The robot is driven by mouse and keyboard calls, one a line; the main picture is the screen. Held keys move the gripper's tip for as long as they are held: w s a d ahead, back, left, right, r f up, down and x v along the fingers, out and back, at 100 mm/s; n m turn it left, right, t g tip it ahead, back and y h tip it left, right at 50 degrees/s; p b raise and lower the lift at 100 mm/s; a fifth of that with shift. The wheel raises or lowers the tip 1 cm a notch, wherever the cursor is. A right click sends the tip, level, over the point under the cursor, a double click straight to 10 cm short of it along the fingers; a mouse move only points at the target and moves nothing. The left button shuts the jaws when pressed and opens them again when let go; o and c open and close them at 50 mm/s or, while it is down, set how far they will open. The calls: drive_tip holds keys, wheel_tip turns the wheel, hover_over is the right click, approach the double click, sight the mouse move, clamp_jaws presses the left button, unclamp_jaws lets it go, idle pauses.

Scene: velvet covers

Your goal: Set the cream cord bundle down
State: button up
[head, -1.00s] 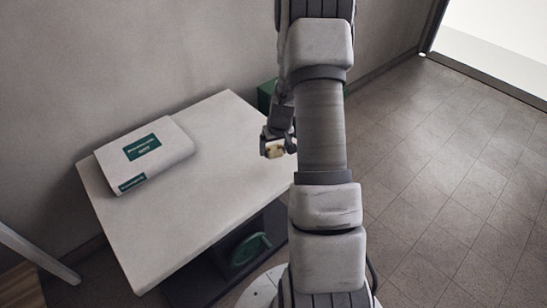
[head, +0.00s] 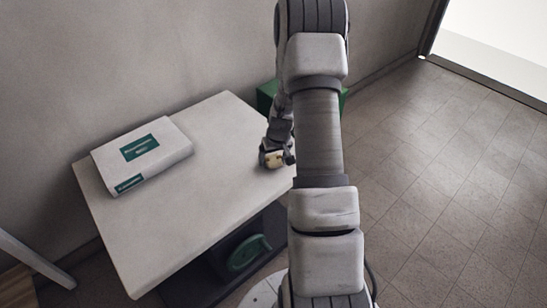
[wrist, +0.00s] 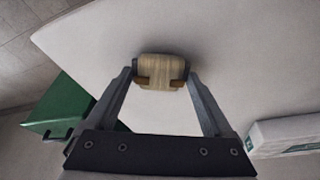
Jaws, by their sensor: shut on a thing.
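The cream cord bundle (wrist: 161,68) is between the fingertips of my gripper (wrist: 160,82) in the wrist view, and both fingers press on its sides. In the head view the bundle (head: 274,159) shows small and pale at the end of my gripper (head: 273,155), by the right side of the white table (head: 190,220). The table top (wrist: 230,60) fills most of the wrist view behind the bundle. I cannot tell whether the bundle touches the table top.
A white box with green labels (head: 160,165) lies at the table's far left. A green box (head: 266,95) stands behind the table's right end. A green object (head: 247,252) is on the shelf below. The middle of the table top is clear.

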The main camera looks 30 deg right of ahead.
drive_tip(key=o, duration=1.2)
drive_tip(key=shift+f, duration=0.1)
drive_tip(key=shift+r+p, duration=0.6)
drive_tip(key=p+v, duration=0.3)
drive_tip(key=v, duration=0.9)
drive_tip(key=shift+s, duration=0.15)
